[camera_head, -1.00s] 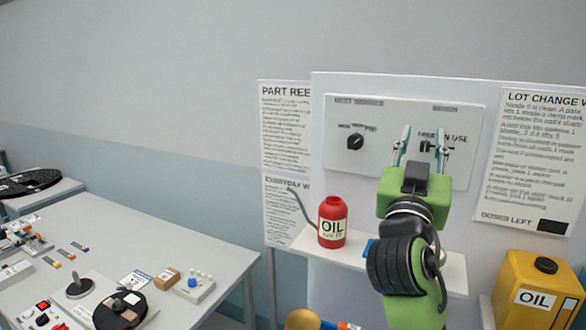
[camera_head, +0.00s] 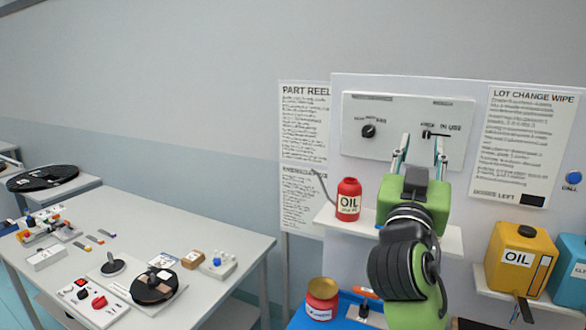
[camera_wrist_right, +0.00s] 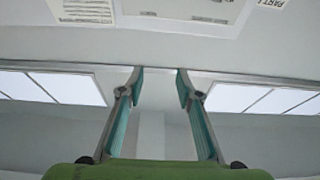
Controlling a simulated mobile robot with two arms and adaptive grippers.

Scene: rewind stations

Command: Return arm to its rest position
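My green and black right arm covers part of the shelf and the board. My left gripper does not show.
A red oil can (camera_head: 347,203) stands on the white shelf (camera_head: 450,240) left of my arm. A yellow oil container (camera_head: 518,262) stands at the right. A blue surface with a red jar (camera_head: 321,302) is below. A white table (camera_head: 225,245) with reels is at left.

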